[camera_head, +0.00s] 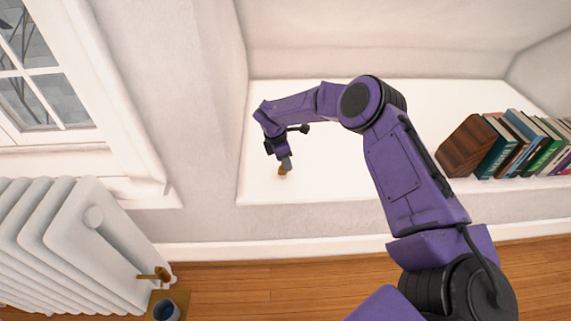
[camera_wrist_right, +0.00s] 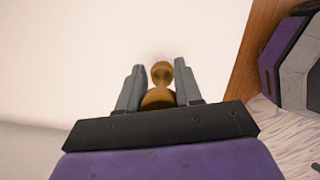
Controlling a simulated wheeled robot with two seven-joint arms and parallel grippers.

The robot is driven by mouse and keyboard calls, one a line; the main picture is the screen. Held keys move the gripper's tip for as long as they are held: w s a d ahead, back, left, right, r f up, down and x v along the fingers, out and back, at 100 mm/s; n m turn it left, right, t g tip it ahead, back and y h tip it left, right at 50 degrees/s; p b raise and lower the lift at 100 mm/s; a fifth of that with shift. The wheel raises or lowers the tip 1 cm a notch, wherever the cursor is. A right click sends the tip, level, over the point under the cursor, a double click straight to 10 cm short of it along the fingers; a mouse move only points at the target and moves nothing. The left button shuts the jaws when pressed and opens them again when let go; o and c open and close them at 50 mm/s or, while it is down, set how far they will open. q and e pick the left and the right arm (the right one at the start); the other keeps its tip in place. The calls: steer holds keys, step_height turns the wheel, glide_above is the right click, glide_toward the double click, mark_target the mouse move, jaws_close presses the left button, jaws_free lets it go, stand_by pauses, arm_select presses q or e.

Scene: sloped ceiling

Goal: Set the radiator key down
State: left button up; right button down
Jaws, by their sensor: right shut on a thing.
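The radiator key (camera_head: 283,173) is a small brass piece at the tip of my right gripper (camera_head: 286,163), over the left part of the white ledge (camera_head: 330,180). In the right wrist view, the grey fingers of the right gripper (camera_wrist_right: 160,82) stand on either side of the brass key (camera_wrist_right: 160,97), with its round knob between them. The gripper is shut on it. I cannot tell whether the key touches the ledge surface. My left gripper is not in view.
A wooden bookend (camera_head: 466,147) and a row of books (camera_head: 520,143) stand at the right of the ledge. The ledge around the gripper is clear.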

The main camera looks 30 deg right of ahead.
steer(key=shift+f, duration=0.75)
steer(key=shift+f, duration=0.2)
steer(key=c, duration=0.8)
jaws_free()
steer(key=shift+o, duration=0.2)
steer(key=shift+r, duration=0.1)
